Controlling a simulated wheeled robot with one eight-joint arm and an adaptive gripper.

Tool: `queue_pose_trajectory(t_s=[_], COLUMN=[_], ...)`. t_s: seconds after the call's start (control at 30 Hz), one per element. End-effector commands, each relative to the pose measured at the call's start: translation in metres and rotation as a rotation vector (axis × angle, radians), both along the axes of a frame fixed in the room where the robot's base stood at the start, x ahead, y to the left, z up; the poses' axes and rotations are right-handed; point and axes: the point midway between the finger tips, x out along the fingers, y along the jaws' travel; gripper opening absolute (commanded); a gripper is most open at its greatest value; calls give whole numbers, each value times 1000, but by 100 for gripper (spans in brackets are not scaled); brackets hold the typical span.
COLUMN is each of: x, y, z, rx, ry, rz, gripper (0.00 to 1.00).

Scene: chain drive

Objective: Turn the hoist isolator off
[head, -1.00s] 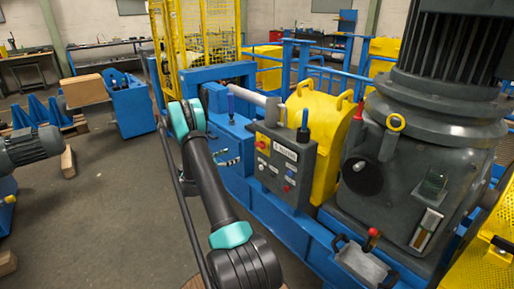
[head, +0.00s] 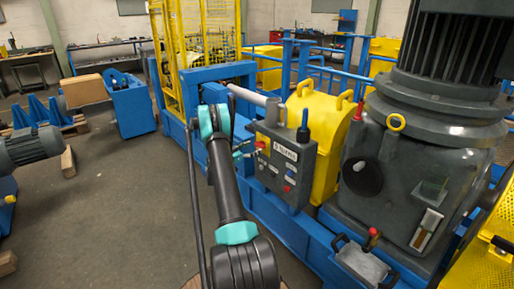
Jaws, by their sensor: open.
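A grey control box (head: 296,181) with a white label (head: 285,151), too small to read surely, stands on the blue frame. A red knob (head: 260,145), on a yellow plate in the earlier view, sits at its upper left and looks like the isolator. My gripper (head: 250,150) is open just in front of this knob and partly hides it. Whether the fingers touch the knob I cannot tell. The angle of the knob is too small to read.
A red button (head: 287,189) sits low on the box. A blue-topped post (head: 303,128) rises from the box's top right. A yellow guard (head: 327,125) stands behind it, and a large grey motor (head: 428,150) to the right. Floor at left is open.

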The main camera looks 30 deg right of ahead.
Motion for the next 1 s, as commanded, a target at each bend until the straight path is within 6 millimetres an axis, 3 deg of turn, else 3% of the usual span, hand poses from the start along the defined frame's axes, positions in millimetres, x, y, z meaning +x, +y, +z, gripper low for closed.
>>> queue_pose_trajectory(t_s=[0.2,0.57,1.0], x=[2,3,3], y=[-24,-29,-28], z=[0,0,0], rx=[0,0,0], ry=[0,0,0], rz=[0,1,1], gripper=[83,83,33])
